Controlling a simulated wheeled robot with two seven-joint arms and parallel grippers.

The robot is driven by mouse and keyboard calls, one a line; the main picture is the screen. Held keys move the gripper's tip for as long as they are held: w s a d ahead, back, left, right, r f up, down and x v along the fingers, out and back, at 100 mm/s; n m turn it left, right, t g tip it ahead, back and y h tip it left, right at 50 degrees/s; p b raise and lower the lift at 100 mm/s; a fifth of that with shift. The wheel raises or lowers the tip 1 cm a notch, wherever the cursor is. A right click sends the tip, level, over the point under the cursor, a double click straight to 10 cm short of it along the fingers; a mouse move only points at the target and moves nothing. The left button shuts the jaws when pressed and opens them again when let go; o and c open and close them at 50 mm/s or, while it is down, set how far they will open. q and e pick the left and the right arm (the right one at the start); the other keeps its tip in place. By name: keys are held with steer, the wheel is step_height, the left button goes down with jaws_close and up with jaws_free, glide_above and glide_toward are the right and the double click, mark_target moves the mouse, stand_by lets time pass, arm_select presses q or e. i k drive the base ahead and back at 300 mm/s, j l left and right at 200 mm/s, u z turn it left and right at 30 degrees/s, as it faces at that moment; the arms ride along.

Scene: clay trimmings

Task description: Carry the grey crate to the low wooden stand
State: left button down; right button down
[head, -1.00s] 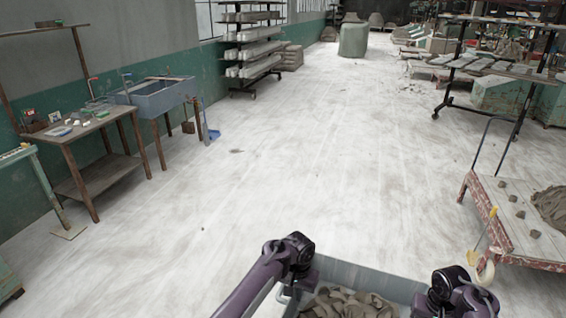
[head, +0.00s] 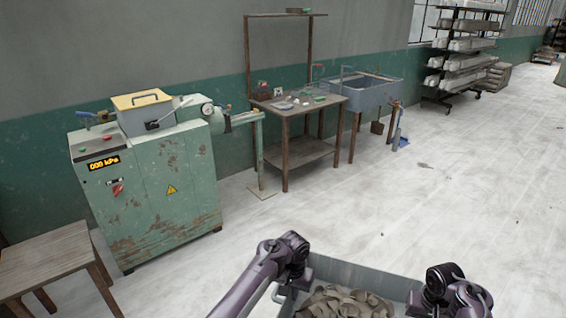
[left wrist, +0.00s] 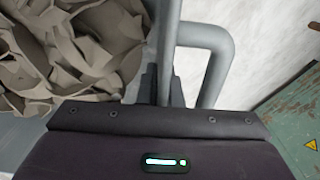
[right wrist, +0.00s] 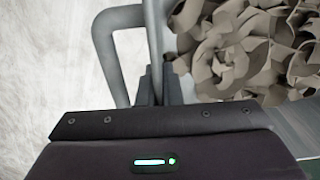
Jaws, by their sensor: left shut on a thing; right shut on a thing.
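The grey crate (head: 372,276) is held in front of me at the bottom of the head view, with clay trimmings (head: 342,301) in it. My left gripper (head: 297,283) is shut on the crate's left side; the left wrist view shows its fingers (left wrist: 162,88) on the grey wall by a tube handle (left wrist: 215,45). My right gripper (head: 418,300) is shut on the right side, and the right wrist view shows its fingers (right wrist: 158,88) there. A low wooden stand (head: 45,262) is at the lower left of the head view, its top bare, partly cut off by the frame.
A green machine (head: 150,190) with a pressure display stands just right of the stand. Beyond it are a wooden workbench (head: 300,108), a grey sink (head: 365,92) and a shelf rack (head: 462,50) along the wall. The pale floor (head: 450,210) at right is open.

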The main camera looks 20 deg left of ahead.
mark_target(46, 255)
steer(key=j+u, duration=0.35)
steer(key=i+j+u, duration=0.15)
steer(key=j+u, duration=0.15)
steer(key=j, duration=0.25)
steer(key=i+j+u, duration=0.15)
steer(key=j+u, duration=0.2)
steer(key=i+j+u, duration=0.2)
steer(key=j+u, duration=0.15)
steer(key=i+j+u, duration=0.3)
steer(key=j, duration=0.15)
steer(key=i+j+u, duration=0.2)
steer(key=u, duration=0.15)
steer(key=j, duration=0.1)
